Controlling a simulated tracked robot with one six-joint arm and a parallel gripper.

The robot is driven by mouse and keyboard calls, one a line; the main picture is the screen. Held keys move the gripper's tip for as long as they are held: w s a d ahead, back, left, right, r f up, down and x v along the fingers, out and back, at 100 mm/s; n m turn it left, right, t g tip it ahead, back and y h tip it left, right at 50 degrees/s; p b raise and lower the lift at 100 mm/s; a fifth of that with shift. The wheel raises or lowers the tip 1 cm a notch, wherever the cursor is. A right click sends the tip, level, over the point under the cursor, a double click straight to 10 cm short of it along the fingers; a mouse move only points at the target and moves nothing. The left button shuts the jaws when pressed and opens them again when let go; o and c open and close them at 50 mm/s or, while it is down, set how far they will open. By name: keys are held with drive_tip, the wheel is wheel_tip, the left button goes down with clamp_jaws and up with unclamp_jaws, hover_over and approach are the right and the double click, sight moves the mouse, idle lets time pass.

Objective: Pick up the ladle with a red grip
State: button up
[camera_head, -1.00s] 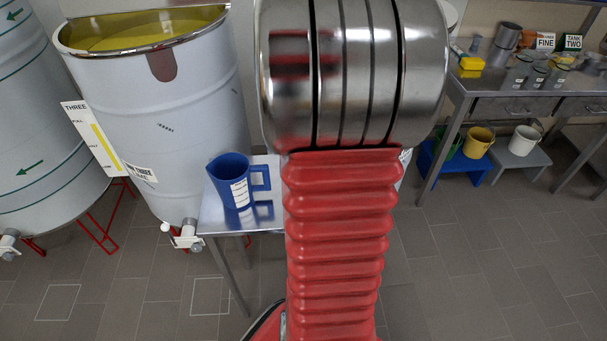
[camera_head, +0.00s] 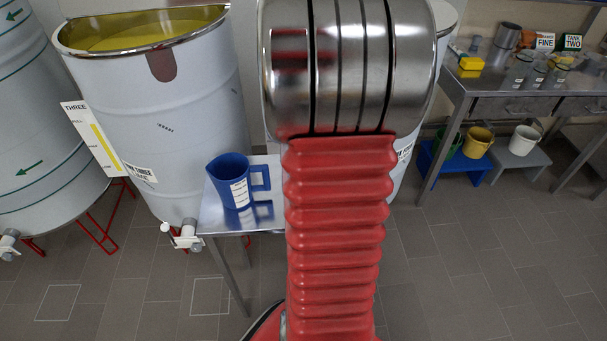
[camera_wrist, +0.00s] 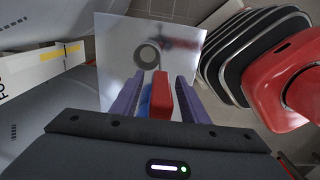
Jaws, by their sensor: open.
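In the wrist view a red block-shaped piece (camera_wrist: 160,97), which looks like the ladle's red grip, stands between the two dark purple fingers of my gripper (camera_wrist: 160,77). The fingers are open, with a gap visible on both sides of the red piece. A grey ring (camera_wrist: 148,55) shows just beyond it, over the bright steel table top; I cannot tell whether it is the ladle's bowl. A little blue shows left of the red piece, too covered to identify. In the head view my arm hides the gripper and the ladle.
A blue jug (camera_head: 232,182) stands on a small steel table (camera_head: 213,216) beside a large pale tank (camera_head: 190,95). At the right, a steel bench (camera_head: 500,95) holds jars and a yellow item; buckets stand on low stools below it. The floor at front right is clear.

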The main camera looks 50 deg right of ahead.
drive_tip(key=shift+c, duration=0.3)
clamp_jaws()
idle(0.4)
